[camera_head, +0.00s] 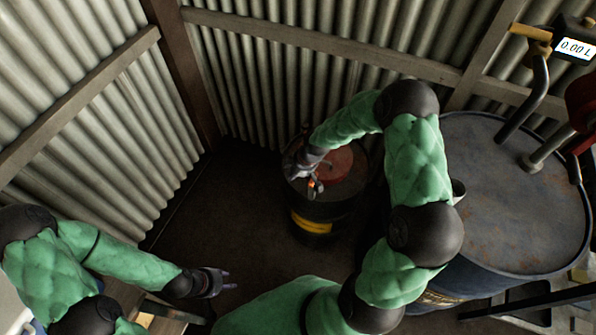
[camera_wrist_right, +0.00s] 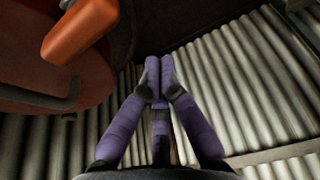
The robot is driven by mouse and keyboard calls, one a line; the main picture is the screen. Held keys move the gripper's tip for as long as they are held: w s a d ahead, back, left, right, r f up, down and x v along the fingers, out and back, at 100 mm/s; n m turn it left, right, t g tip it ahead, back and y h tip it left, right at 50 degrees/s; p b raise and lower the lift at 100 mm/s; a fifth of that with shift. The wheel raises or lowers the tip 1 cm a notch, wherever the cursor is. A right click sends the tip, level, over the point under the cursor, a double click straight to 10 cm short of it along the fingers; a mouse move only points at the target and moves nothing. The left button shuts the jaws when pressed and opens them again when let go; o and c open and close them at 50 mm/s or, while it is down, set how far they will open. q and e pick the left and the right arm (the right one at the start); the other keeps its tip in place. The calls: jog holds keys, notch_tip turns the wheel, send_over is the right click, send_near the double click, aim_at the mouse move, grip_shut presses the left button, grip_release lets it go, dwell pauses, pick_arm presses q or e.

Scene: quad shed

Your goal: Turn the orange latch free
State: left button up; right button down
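The orange latch (camera_head: 315,187) sits at the front left rim of a small black drum (camera_head: 318,210) with a red lid (camera_head: 336,166). In the right wrist view the orange latch (camera_wrist_right: 78,30) is large at the upper left, over the red lid (camera_wrist_right: 30,65). My right gripper (camera_head: 306,176) is over the drum's left rim, close to the latch. In the right wrist view its purple fingers (camera_wrist_right: 158,75) meet at the tips, with nothing seen between them; the latch is apart from them. My left gripper (camera_head: 229,279) is low at the left, its fingertips slightly apart and empty.
A large blue-grey drum (camera_head: 520,205) with pump pipes stands at the right. Corrugated metal walls (camera_head: 255,90) close in behind and left of the small drum. The dark floor (camera_head: 225,210) left of it is clear. A wooden surface (camera_head: 150,315) is at the bottom left.

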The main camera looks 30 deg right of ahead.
jog(key=shift+s+d+b, duration=0.35)
jog(key=shift+s+d, duration=0.95)
jog(key=shift+s, duration=0.2)
jog(key=shift+s+b, duration=0.25)
jog(key=shift+b, duration=0.25)
